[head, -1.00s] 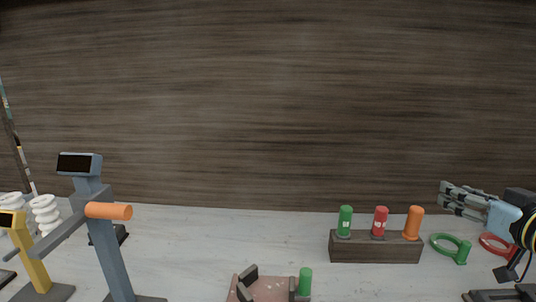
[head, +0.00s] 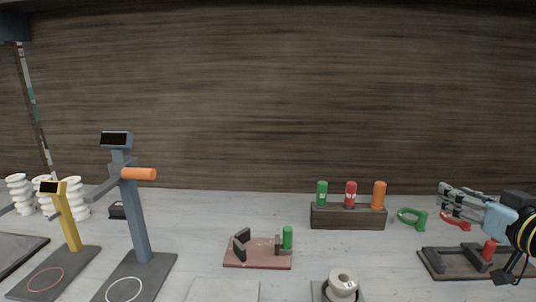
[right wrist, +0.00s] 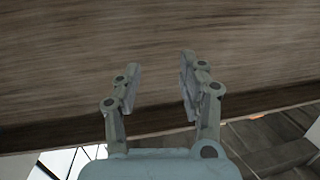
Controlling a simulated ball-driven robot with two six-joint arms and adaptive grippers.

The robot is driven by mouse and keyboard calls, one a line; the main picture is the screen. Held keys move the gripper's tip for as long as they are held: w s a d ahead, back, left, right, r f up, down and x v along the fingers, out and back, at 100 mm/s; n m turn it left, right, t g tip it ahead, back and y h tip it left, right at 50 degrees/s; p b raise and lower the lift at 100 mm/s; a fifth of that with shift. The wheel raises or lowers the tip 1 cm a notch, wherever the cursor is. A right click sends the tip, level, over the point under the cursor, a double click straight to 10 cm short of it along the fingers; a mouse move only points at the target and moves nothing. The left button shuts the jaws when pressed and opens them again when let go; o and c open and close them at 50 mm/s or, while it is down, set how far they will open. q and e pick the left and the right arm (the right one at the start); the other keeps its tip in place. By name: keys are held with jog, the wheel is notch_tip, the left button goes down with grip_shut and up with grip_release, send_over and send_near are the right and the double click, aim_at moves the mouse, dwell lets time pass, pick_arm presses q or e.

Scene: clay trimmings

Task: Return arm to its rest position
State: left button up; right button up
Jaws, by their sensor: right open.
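My right gripper (head: 458,197) is at the right edge of the head view, pointing left, above the table's right side. In the right wrist view its two grey fingers (right wrist: 160,80) are apart with nothing between them. Behind them is a brown wood-grain surface. My left gripper is in neither view.
A dark wooden block (head: 347,217) holds green, red and orange cylinders. A red-brown fixture (head: 257,254) stands mid-table. Right are a green ring (head: 411,217), a red ring (head: 456,221) and a dark fixture (head: 458,263). Left are blue-grey (head: 138,225) and yellow (head: 70,225) stands.

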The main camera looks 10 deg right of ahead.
jog(key=s+a+f+m+g+h, duration=0.2)
jog(key=s+a+f+g+h, duration=0.3)
jog(key=s+f+g, duration=0.5)
jog(key=s+a+f+n+g+y, duration=0.25)
jog(key=s+a+n+y, duration=0.35)
jog(key=s+a, duration=0.7)
notch_tip(320, 180, down, 31)
jog(key=m+g+b, duration=0.2)
jog(key=b, duration=0.4)
pick_arm(q)
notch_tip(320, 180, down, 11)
jog(key=b, duration=0.4)
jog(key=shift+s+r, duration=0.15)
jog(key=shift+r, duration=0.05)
pick_arm(e)
jog(key=s+d+f, duration=0.1)
jog(key=s+f, duration=1.7)
jog(key=f, duration=0.3)
jog(key=shift+s+d+g+y, duration=0.3)
jog(key=shift+s+g, duration=0.05)
jog(key=shift+g, duration=0.1)
